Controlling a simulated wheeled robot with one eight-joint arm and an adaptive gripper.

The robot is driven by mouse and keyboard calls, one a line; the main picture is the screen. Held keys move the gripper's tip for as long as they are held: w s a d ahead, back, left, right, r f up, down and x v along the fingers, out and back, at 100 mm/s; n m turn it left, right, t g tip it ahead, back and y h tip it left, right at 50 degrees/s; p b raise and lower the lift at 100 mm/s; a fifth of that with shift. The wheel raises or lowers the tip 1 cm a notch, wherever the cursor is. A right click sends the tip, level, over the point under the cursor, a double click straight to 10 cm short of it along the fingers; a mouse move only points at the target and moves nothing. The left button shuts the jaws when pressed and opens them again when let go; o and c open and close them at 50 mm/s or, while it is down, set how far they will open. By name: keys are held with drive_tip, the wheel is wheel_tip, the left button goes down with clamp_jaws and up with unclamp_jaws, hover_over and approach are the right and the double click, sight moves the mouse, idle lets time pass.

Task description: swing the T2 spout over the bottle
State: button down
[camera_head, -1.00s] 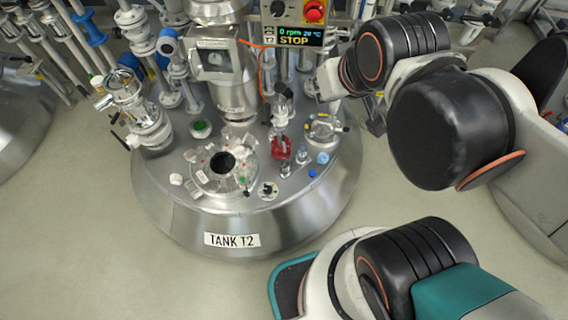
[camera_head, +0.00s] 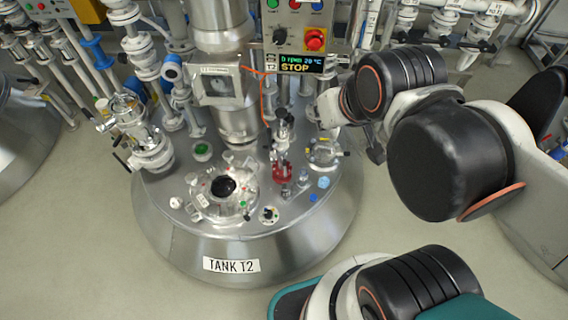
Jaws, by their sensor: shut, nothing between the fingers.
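Tank T2 (camera_head: 285,252) is a round steel vessel, with its TANK T2 label (camera_head: 232,265) at the front. On its lid a clear fitting stands above a red part (camera_head: 282,172). Small clear bottle-like pieces (camera_head: 303,176) stand beside it. A clear-topped metal fitting (camera_head: 148,148) with a dark lever juts out at the lid's left edge. I cannot tell which fitting is the spout, or pick out the bottle for certain. My arm reaches in from the right, bent toward the lid's right edge. Its gripper cannot be made out behind the arm links.
A control box with a red stop button (camera_head: 315,40) and a display (camera_head: 300,65) reading STOP hangs behind the tank. A thick steel column with a sight window (camera_head: 222,86) rises from the lid. Pipes and valves crowd the back. Bare floor (camera_head: 75,235) lies front left.

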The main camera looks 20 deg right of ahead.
idle(0.4)
drive_tip(key=c, duration=2)
unclamp_jaws()
drive_tip(key=shift+o, duration=0.5)
drive_tip(key=shift+w, duration=0.5)
drive_tip(key=m+g+b, duration=0.6)
drive_tip(key=m+g, duration=0.1)
drive_tip(key=m, duration=0.3)
hover_over(284, 160)
wheel_tip(284, 160, down, 33)
wheel_tip(284, 160, down, 14)
drive_tip(key=b, duration=0.5)
drive_tip(key=shift+s+f, duration=0.1)
drive_tip(key=shift+f, duration=0.1)
clamp_jaws()
